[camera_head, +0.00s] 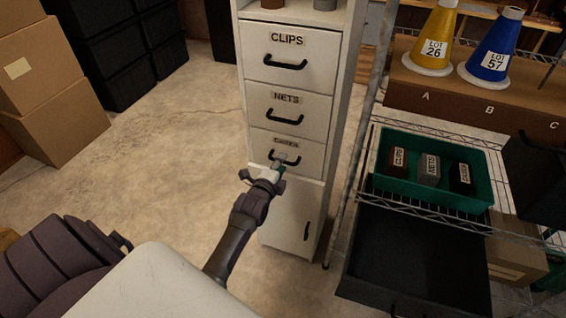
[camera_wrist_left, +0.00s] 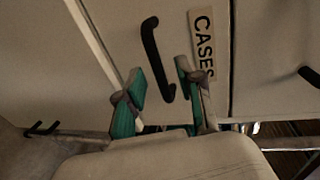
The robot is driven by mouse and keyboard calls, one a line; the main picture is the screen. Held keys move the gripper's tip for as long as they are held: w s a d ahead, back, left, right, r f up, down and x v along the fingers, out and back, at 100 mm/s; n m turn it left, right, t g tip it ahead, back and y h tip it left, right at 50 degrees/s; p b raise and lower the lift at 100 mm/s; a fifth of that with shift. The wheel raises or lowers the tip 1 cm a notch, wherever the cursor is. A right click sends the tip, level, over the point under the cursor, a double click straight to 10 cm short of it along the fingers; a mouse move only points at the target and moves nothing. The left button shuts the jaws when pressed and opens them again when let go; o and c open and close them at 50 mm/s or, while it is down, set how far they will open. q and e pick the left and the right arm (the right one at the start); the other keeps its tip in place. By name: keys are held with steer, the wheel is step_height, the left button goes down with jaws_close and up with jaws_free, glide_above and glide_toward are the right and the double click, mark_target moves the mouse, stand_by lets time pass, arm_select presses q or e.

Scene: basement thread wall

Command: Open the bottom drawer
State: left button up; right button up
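The bottom drawer (camera_head: 310,153) is the lowest of three drawers in a white cabinet, above a cabinet door. Its label, partly blurred in the head view, reads CASES in the left wrist view (camera_wrist_left: 202,45). It has a black bar handle (camera_head: 295,161), which also shows in the left wrist view (camera_wrist_left: 151,50). The drawer front looks flush with the cabinet. My left gripper (camera_head: 280,168) is at this handle. In the left wrist view its green-padded fingers (camera_wrist_left: 160,70) are apart, with the handle showing between them; contact cannot be told. My right gripper is not in view.
The CLIPS drawer (camera_head: 289,57) and NETS drawer (camera_head: 287,108) above look shut. At right, a wire shelf (camera_head: 383,121) carries a green tray (camera_head: 386,190); a black open bin (camera_head: 415,265) is below. Cardboard boxes (camera_head: 55,90) stand at left. The floor (camera_head: 165,150) between is clear.

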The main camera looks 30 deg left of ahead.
arm_select(q)
steer(key=shift+x, duration=1.15)
jaws_close()
